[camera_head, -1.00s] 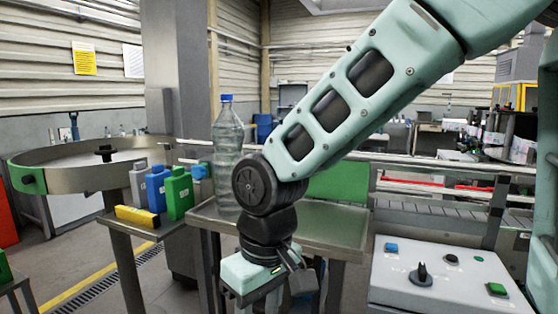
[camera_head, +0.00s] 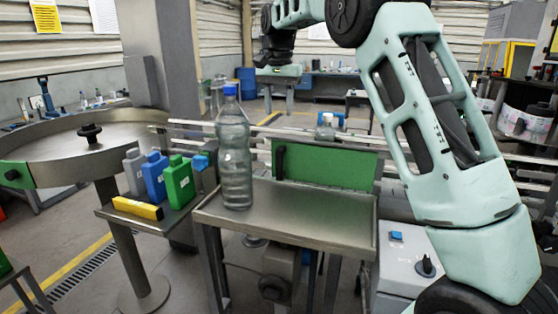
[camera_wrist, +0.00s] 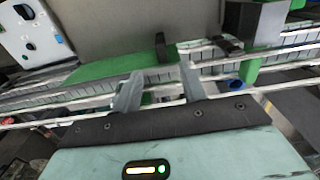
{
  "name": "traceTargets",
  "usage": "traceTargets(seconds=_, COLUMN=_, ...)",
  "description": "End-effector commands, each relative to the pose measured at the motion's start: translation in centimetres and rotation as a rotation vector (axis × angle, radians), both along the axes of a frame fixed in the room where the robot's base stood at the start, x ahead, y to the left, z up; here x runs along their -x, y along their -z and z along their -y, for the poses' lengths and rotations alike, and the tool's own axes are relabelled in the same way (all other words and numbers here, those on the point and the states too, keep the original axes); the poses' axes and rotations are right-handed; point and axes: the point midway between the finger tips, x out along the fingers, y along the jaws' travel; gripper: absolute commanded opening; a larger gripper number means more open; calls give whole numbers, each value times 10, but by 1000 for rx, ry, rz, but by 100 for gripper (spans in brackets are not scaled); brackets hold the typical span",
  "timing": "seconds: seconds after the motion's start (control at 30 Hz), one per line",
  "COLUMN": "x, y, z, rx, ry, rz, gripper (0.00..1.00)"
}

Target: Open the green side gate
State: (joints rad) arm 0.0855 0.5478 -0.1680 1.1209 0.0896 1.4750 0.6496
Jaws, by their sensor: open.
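The green side gate (camera_head: 335,168) is an upright green panel along the back edge of a steel tray. A black upright handle (camera_head: 281,161) is at its left end. In the wrist view the gate shows as a green strip (camera_wrist: 105,68), with the dark handle (camera_wrist: 160,46) just beyond the fingers. My gripper (camera_wrist: 158,88) is open and empty, its two grey fingers apart and not touching the handle. In the head view my wrist is high, above and behind the gate; the fingertips are not clear there.
A clear bottle (camera_head: 234,150) stands on the steel tray (camera_head: 300,215), left of the gate. Grey, blue and green (camera_head: 179,182) containers and a yellow block (camera_head: 138,208) sit on a side shelf. Conveyor rails (camera_wrist: 70,100) run behind the gate. A control box (camera_head: 405,270) is at right.

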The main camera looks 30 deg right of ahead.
Motion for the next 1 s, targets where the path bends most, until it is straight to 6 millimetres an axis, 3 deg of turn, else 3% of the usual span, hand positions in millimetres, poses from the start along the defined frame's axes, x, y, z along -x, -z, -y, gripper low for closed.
traceTargets(seconds=0.13, x=-3, y=-1, z=3, rx=1, ry=24, rz=-8, gripper=42)
traceTargets(seconds=0.27, x=-2, y=14, z=3, rx=0, ry=24, rz=-10, gripper=42)
traceTargets(seconds=0.8, x=-1, y=122, z=2, rx=0, ry=21, rz=-11, gripper=42)
traceTargets(seconds=1.0, x=-2, y=152, z=3, rx=0, ry=22, rz=-8, gripper=42)
